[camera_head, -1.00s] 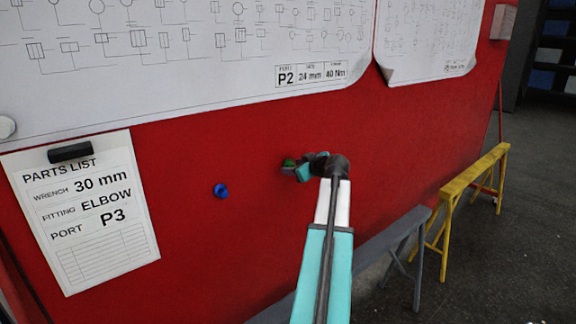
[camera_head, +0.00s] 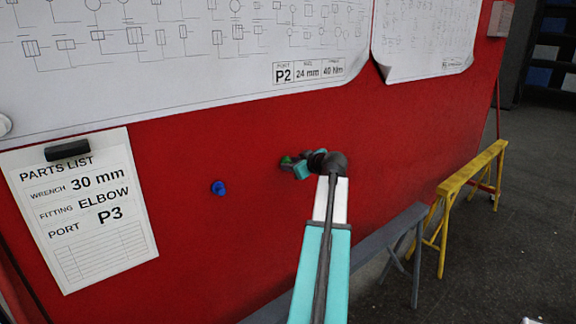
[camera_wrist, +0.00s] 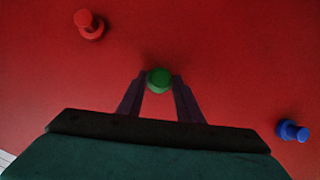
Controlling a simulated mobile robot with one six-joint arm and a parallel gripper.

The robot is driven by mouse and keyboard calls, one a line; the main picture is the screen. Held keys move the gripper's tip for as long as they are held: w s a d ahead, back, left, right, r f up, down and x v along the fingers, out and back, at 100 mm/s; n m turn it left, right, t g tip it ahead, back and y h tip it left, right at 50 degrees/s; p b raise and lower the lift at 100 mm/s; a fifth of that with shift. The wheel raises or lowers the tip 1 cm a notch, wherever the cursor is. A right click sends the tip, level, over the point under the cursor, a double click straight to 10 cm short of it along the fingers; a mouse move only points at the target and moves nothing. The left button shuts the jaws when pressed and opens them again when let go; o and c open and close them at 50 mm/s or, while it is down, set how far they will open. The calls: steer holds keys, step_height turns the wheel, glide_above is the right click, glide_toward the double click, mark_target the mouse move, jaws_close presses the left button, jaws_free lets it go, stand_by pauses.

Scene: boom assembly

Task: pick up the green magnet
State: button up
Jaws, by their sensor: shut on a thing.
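The green magnet (camera_wrist: 159,80) sits between my gripper's fingertips in the wrist view, against the red board. My gripper (camera_wrist: 159,90) is shut on it, with one finger on each side. In the head view the green magnet (camera_head: 286,159) shows as a small patch at the tip of my gripper (camera_head: 288,163), partly hidden by the fingers. I cannot tell whether the magnet still touches the board.
A blue magnet (camera_head: 218,188) is on the red board (camera_head: 200,130), left of my gripper. The wrist view also shows a red magnet (camera_wrist: 89,24). A parts list (camera_head: 80,215) hangs at left. Grey (camera_head: 400,230) and yellow (camera_head: 470,175) trestles stand at right.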

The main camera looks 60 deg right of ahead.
steer(key=shift+s+a+r+b, duration=0.15)
steer(key=shift+r+b, duration=0.2)
steer(key=shift+b, duration=0.2)
steer(key=shift+r+b, duration=1)
steer(key=shift+r, duration=2.2)
steer(key=s+a+b, duration=0.2)
steer(key=s+a, duration=0.1)
steer(key=s, duration=0.6)
steer(key=s+a+b, duration=0.2)
steer(key=s+a, duration=0.1)
steer(key=s, duration=0.6)
steer(key=shift+s, duration=0.3)
steer(key=shift+f, duration=0.1)
steer(key=shift+s, duration=0.1)
